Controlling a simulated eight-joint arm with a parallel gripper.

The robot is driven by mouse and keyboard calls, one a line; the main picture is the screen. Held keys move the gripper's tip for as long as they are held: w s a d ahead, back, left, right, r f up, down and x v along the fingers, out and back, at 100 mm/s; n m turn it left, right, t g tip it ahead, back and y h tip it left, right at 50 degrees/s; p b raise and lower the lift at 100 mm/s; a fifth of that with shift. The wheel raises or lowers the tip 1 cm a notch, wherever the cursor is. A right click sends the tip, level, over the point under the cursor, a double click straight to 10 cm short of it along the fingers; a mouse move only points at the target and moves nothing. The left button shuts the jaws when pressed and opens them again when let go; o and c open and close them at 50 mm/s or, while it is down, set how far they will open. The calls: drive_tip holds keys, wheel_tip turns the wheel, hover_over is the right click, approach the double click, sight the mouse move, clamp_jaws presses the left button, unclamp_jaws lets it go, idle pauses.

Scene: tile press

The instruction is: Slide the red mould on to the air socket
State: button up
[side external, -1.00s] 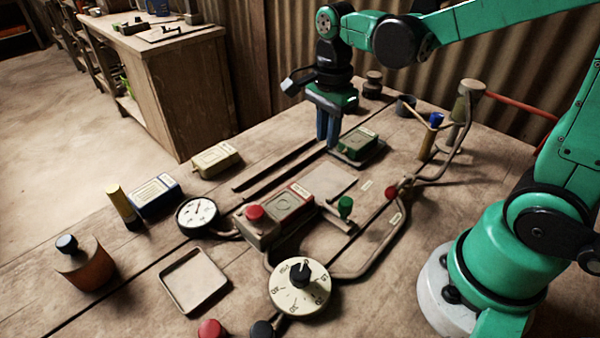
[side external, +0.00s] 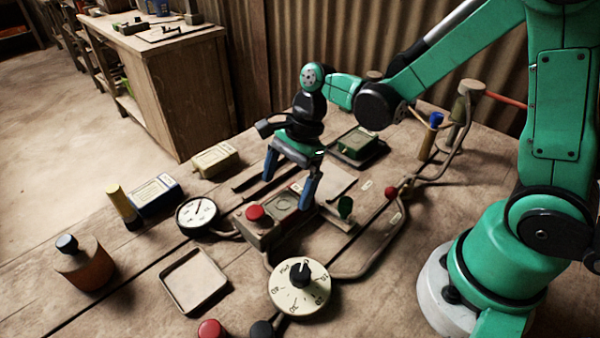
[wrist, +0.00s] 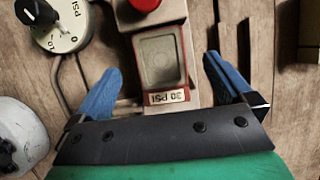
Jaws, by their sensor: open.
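The red mould (side external: 283,203) has a red rim, a grey recessed face and a pale label. It lies on the bench against or very close to the block with a red button (side external: 256,213). In the wrist view the mould (wrist: 162,60) shows its "30 PSI" label at the near end. My gripper (side external: 286,192) is open above the mould, with one blue finger on each side. In the wrist view my gripper (wrist: 162,68) straddles the mould, and both fingers look apart from it. I cannot make out the air socket itself.
A dial (side external: 299,288) and a gauge (side external: 197,213) stand near the block. A green mould (side external: 357,142) sits on a dark tray behind. Blue (side external: 155,193) and cream (side external: 215,158) moulds lie at left.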

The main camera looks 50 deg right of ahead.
sight(281, 204)
drive_tip(key=shift+x, duration=1.8)
drive_tip(key=shift+c, duration=0.2)
drive_tip(key=c, duration=1.5)
drive_tip(key=o, duration=1.5)
drive_tip(key=shift+o, duration=0.2)
drive_tip(key=shift+r, duration=0.1)
drive_tip(key=shift+v, duration=2.75)
